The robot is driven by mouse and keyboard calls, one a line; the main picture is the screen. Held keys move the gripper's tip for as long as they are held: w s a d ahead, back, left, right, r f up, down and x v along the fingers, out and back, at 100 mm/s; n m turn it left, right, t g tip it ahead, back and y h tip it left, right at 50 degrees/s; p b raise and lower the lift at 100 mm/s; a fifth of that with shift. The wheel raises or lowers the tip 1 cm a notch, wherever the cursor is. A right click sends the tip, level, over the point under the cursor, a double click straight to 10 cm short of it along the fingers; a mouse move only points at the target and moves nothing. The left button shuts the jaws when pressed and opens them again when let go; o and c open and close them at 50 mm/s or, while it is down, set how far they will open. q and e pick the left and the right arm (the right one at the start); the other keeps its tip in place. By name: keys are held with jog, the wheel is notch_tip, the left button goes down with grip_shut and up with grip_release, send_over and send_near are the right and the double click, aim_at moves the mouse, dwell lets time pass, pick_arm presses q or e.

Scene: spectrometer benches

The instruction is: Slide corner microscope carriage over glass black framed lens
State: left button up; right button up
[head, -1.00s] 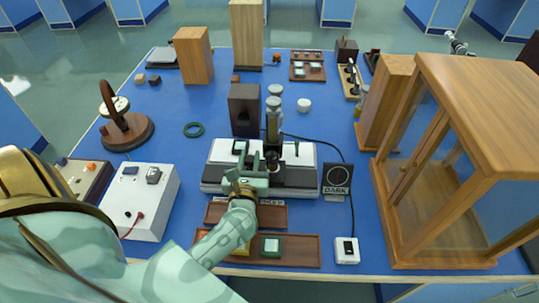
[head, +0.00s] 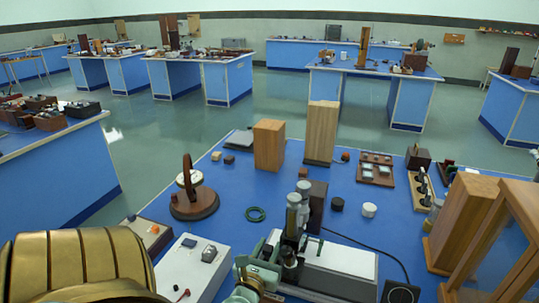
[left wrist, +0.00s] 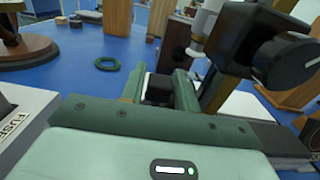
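The microscope (head: 294,225), with a pale grey tube and dark fittings, stands upright at the left end of a white and black bench (head: 338,258). Its dark carriage and large knob (left wrist: 287,62) fill the upper right of the left wrist view. The black-framed round glass (head: 400,293), partly cut off, stands right of the bench. My green left gripper (head: 260,273) is at the microscope's lower front; in the left wrist view its fingers (left wrist: 160,92) stand apart around a small dark part, with a narrow gap on the left. My right gripper is out of view.
A glass-sided wooden case (head: 500,250) blocks the right. A white control box (head: 195,270) and a round wooden stand (head: 194,203) are left; a green ring (head: 256,214) lies on the blue table. Wooden blocks (head: 269,145) stand behind.

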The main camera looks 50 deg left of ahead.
pick_arm(q)
jog(key=shift+o, duration=0.9)
jog(key=shift+s+d, duration=0.2)
jog(key=shift+s, duration=0.05)
jog(key=v, duration=1.5)
jog(key=shift+s, duration=0.35)
jog(key=shift+d, duration=0.1)
